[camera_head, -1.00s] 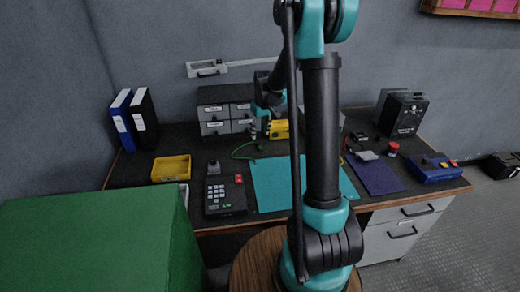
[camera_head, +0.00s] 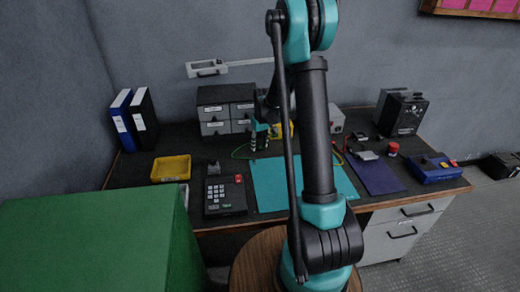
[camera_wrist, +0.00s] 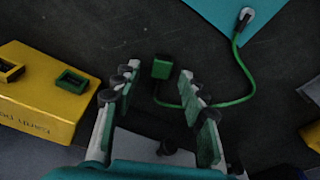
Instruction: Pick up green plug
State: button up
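The green plug (camera_wrist: 162,67) lies on the dark desk in the wrist view, just beyond my fingertips and roughly midway between them. Its green cable (camera_wrist: 236,55) curves right and up to a pale connector (camera_wrist: 246,16) on the teal mat. My gripper (camera_wrist: 158,88) is open, with one finger on each side and nothing between them. In the head view my gripper (camera_head: 260,143) is low over the back of the desk, left of my arm column. The plug itself cannot be made out there.
The teal mat (camera_head: 272,184) covers the desk's middle. A keypad box (camera_head: 225,198), yellow bin (camera_head: 171,168) and grey drawers (camera_head: 213,128) stand to the left.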

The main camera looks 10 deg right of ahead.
jog(key=c, duration=0.8)
jog(key=shift+o, duration=0.2)
jog(key=shift+r, duration=0.2)
notch_tip(320, 180, up, 20)
jog(key=shift+f, duration=0.15)
